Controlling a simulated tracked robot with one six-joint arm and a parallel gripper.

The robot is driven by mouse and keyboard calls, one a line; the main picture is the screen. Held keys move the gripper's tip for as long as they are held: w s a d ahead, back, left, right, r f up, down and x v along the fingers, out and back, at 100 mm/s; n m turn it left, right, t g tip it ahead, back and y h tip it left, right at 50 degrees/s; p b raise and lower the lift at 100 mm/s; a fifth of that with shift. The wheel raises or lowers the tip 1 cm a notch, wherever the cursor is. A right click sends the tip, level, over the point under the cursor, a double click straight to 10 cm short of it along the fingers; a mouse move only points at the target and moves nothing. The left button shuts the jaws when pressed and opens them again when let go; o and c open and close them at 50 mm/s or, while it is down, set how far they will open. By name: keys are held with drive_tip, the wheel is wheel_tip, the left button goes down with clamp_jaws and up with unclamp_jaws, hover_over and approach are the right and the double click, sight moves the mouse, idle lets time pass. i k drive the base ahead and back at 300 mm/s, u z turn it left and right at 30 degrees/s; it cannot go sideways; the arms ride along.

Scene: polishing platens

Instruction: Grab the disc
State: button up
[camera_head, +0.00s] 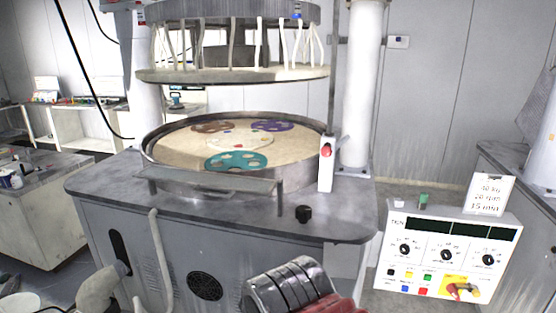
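Several flat discs with holes lie on the round cream platen (180,152) of the polishing machine. A teal disc (237,161) is at the front of the platen. A purple disc (272,126) is at the back right and a brown disc (208,128) at the back left. I cannot tell which of them is the one meant. No gripper fingers show in this view. Curved dark metal and red parts that look like my arm stand at the bottom edge, apart from the discs.
A metal rim (150,135) surrounds the platen, with a narrow shelf (210,180) in front. An upper plate (235,73) hangs above. A black knob (304,213) stands on the grey machine top. A control panel (450,250) is at right.

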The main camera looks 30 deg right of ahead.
sight(254, 162)
drive_tip(key=z, duration=0.2)
drive_tip(key=i, duration=1.2)
drive_tip(key=u, duration=0.45)
